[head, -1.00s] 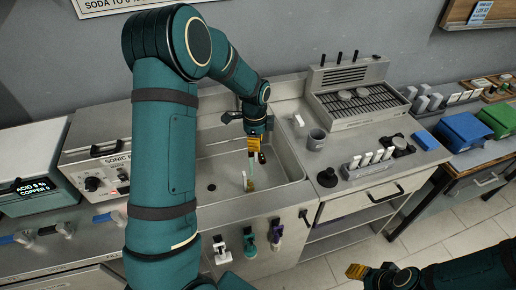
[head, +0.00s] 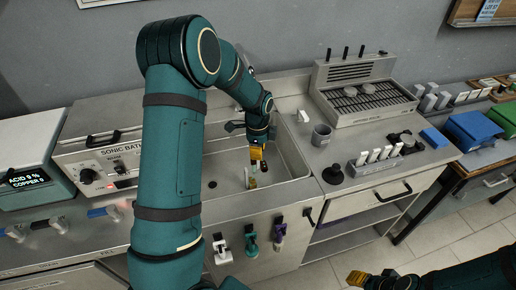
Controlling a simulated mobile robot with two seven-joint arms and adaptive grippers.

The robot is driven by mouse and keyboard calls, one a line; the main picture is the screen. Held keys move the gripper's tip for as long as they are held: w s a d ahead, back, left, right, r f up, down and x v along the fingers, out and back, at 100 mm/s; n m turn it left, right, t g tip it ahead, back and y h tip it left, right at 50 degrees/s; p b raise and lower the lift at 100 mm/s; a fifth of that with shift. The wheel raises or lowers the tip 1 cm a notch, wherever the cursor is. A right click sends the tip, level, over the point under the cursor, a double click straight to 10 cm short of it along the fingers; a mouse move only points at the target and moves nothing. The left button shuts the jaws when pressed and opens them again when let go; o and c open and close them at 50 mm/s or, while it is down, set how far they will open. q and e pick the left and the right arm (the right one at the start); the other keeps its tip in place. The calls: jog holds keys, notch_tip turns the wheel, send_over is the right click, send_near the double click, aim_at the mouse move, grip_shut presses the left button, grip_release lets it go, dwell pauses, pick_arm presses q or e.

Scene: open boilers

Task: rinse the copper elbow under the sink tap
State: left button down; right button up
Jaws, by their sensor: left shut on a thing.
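My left gripper (head: 257,154), with orange-yellow fingertips, reaches down into the sink basin (head: 213,163). It is shut on a small, partly hidden piece (head: 254,168), which looks greenish and is likely the copper elbow. The fingers cover much of it. The sink tap is mostly hidden behind my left arm; a dark fitting (head: 233,127) shows beside the wrist. I cannot tell whether water runs. My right gripper (head: 358,277) is at the bottom edge, away from the sink, and its jaw opening is unclear.
A grey mug (head: 321,136) and a black knob-like piece (head: 333,174) are on the counter to the right. The sonic bath (head: 95,171) stands left. Coloured clips hang on the sink front.

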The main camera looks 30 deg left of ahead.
aim_at(258, 166)
pick_arm(q)
notch_tip(258, 166, down, 6)
jog(key=b, duration=0.4)
jog(key=shift+f, duration=0.25)
jog(key=w+a+f+b, duration=0.1)
jog(key=w+a, duration=0.3)
jog(key=a, duration=0.1)
jog(key=shift+w+a+f, duration=0.2)
jog(key=shift+w+f, duration=0.05)
jog(key=shift+f, duration=0.15)
pick_arm(e)
jog(key=shift+g, duration=0.3)
jog(key=shift+s+a+f, duration=0.1)
jog(key=shift+s+f, duration=0.2)
jog(key=shift+f, duration=0.6)
jog(key=shift+s+f, duration=0.3)
jog(key=shift+f, duration=0.65)
jog(key=shift+s+a+f, duration=0.1)
jog(key=shift+s+f, duration=0.2)
jog(key=shift+f, duration=0.6)
pick_arm(q)
jog(key=shift+d, duration=0.1)
dwell(1.1)
jog(key=shift+s+d+r, duration=0.1)
jog(key=shift+s+d, duration=1.15)
jog(key=shift+d, duration=0.15)
jog(key=shift+s+d, duration=1.2)
jog(key=shift+d, duration=0.2)
